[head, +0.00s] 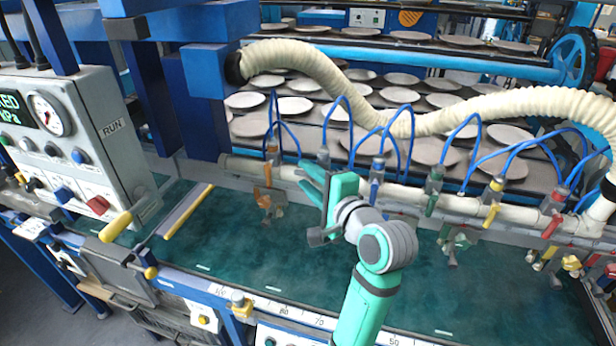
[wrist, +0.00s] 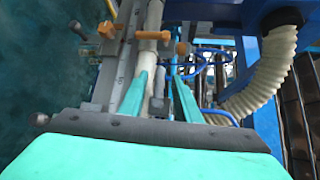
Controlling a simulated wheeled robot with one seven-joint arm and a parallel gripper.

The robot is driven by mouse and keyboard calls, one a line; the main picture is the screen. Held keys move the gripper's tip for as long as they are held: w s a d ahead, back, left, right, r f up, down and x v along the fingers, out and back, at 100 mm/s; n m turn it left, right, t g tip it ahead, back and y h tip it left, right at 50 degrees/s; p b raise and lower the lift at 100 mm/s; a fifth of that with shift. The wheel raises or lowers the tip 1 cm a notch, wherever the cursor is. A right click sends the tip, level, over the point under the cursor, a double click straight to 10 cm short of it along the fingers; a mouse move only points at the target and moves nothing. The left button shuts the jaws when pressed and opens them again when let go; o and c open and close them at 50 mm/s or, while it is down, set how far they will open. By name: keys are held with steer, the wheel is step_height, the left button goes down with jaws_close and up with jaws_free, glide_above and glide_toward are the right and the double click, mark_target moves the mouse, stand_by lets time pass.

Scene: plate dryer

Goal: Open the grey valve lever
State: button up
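The grey valve (head: 323,154) sits on the pale horizontal pipe (head: 405,192), between the orange valve and the blue one. Its upper part shows in the head view; its lever is hidden behind my gripper or too small to make out. My gripper (head: 311,178) is at the pipe just below the grey valve, with its two teal fingers apart. In the wrist view my gripper (wrist: 160,76) also shows its fingers spread, with the pipe (wrist: 150,45) visible beyond and between them. I cannot tell whether either finger touches the lever.
The orange valve lever (head: 267,173) is close left of my gripper; it also shows in the wrist view (wrist: 120,34). The blue valve (head: 377,172) is close on the right. Blue hoses (head: 345,110) loop above. The green tabletop (head: 270,240) below is largely clear.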

steer(key=shift+w+a, duration=0.1)
steer(key=shift+w, duration=0.05)
jaws_close()
stand_by(0.4)
steer(key=shift+f+n+g+h, duration=0.35)
steer(key=shift+n+g+h, duration=0.5)
steer(key=shift+n+h, duration=0.15)
steer(key=shift+f+n+g+h, duration=0.3)
steer(key=shift+n+g+h, duration=0.6)
steer(key=shift+h, duration=0.2)
